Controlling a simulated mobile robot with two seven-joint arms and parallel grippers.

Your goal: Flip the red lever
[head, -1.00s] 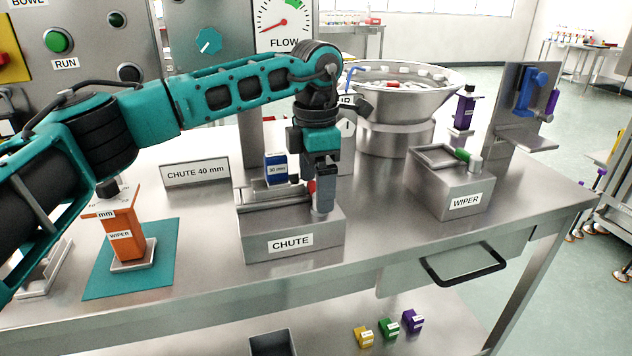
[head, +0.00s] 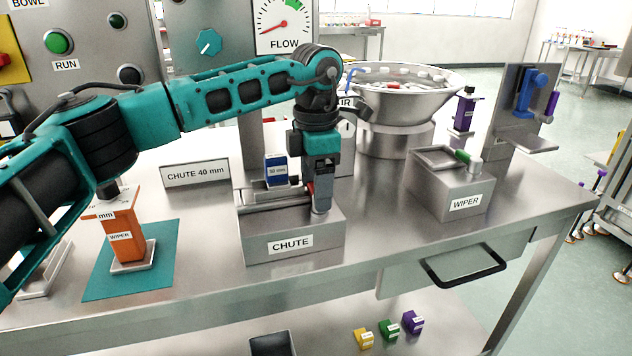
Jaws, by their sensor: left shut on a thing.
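The red lever (head: 310,188) shows only as a small red piece on the right part of the grey CHUTE block (head: 262,246), in the middle of the bench. My left gripper (head: 321,206) points down over the block and is shut on the lever. Its fingers hide most of the lever, so I cannot tell its full angle. My right gripper is out of view.
A blue block (head: 276,171) sits behind the chute's rail. The grey WIPER block (head: 449,188) stands to the right and an orange WIPER piece (head: 125,247) on a teal mat to the left. The metal bowl (head: 405,100) stands behind.

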